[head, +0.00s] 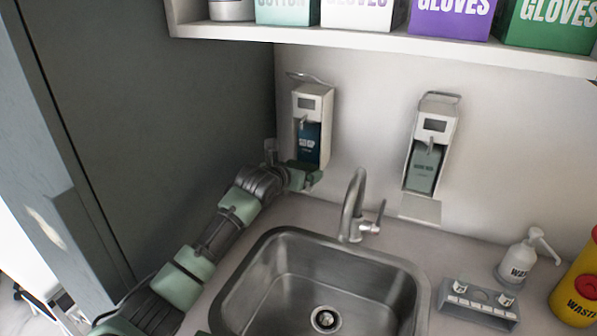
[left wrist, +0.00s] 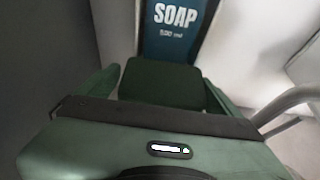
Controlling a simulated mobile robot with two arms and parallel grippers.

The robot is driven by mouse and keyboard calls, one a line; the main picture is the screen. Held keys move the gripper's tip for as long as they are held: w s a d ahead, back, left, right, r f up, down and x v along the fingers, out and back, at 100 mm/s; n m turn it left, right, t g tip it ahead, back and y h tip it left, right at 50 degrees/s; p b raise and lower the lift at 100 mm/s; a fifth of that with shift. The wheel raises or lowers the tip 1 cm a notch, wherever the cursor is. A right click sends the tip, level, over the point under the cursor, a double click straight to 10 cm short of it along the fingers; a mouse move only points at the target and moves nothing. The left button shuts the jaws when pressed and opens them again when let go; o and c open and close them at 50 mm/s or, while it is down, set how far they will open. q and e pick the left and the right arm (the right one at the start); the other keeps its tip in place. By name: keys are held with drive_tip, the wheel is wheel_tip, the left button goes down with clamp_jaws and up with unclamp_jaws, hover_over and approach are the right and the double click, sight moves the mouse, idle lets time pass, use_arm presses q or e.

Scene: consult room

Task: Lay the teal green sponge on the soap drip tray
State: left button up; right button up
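The teal green sponge (left wrist: 161,83) shows dark green in the left wrist view, between the two fingers of my left gripper (left wrist: 163,92). Both fingers appear to touch its sides. In the head view my left gripper (head: 293,176) is at the foot of the left wall dispenser, the one with the blue SOAP bottle (head: 309,142). The soap bottle also stands right behind the sponge in the left wrist view (left wrist: 172,35). The soap drip tray is mostly or wholly hidden behind the gripper and sponge. My right gripper is not in view.
A second dispenser (head: 428,150) with a grey-green bottle hangs to the right, with its own drip tray (head: 420,208). A tap (head: 354,205) and steel sink (head: 285,245) lie below. A pump bottle (head: 517,262), a grey holder (head: 478,303) and a yellow bin (head: 578,290) stand right.

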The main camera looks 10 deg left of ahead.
use_arm(q)
drive_tip(key=shift+s+d+f, duration=0.1)
drive_tip(key=shift+d+f, duration=0.05)
drive_tip(key=shift+f, duration=0.2)
drive_tip(key=shift+s+r+p, duration=0.1)
drive_tip(key=shift+r+p, duration=0.25)
drive_tip(key=shift+r, duration=0.1)
drive_tip(key=p+v, duration=1.1)
drive_tip(key=shift+s+r, duration=0.25)
drive_tip(key=shift+r, duration=0.1)
